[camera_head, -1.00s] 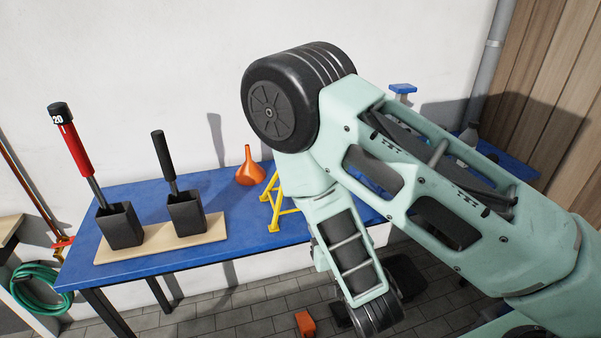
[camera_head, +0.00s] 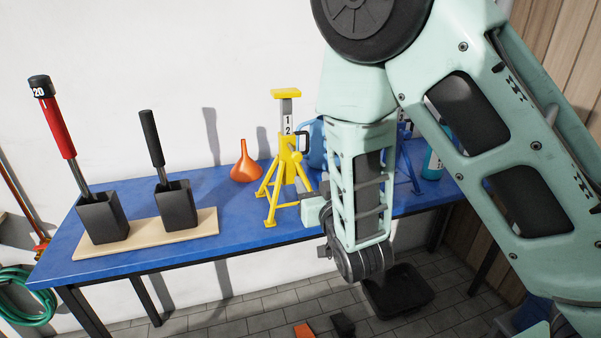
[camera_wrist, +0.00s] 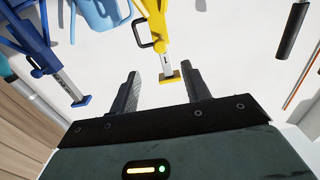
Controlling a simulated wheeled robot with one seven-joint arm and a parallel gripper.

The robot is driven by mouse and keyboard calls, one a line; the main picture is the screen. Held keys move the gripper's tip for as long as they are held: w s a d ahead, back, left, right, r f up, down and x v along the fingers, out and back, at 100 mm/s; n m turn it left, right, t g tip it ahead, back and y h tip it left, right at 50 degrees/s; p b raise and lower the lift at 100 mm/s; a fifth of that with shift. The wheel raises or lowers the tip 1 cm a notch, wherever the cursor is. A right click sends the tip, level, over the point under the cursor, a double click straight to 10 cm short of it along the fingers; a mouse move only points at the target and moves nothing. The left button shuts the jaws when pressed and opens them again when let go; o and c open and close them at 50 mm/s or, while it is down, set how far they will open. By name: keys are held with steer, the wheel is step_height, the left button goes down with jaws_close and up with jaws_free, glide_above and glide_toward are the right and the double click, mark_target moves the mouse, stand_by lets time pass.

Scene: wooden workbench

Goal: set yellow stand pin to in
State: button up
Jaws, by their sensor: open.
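The yellow stand (camera_head: 284,168) is upright on the blue workbench (camera_head: 150,193), its grey post marked 1 and 2 under a yellow top. A black looped pin handle (camera_head: 304,141) sticks out at the right of its collar. In the wrist view the yellow stand (camera_wrist: 150,8) appears upside down, with the pin handle (camera_wrist: 141,36) left of its post. I cannot tell how deep the pin sits. My gripper (camera_wrist: 162,76) is open and empty, its fingers pointing toward the stand's top end in that picture. In the head view my arm hides most of it.
A blue stand (camera_wrist: 45,55) and a blue watering can (camera_wrist: 102,15) are beside the yellow stand. An orange funnel (camera_head: 245,164) stands to its left. Black holders (camera_head: 103,217) with a red-handled tool (camera_head: 58,130) and a black-handled tool (camera_head: 152,138) stand on a board.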

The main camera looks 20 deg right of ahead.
mark_target(298, 158)
steer(key=w+p, duration=0.2)
steer(key=w, duration=0.8)
steer(key=shift+w+r+p, duration=0.1)
steer(key=shift+w+p, duration=0.05)
steer(key=shift+p, duration=0.15)
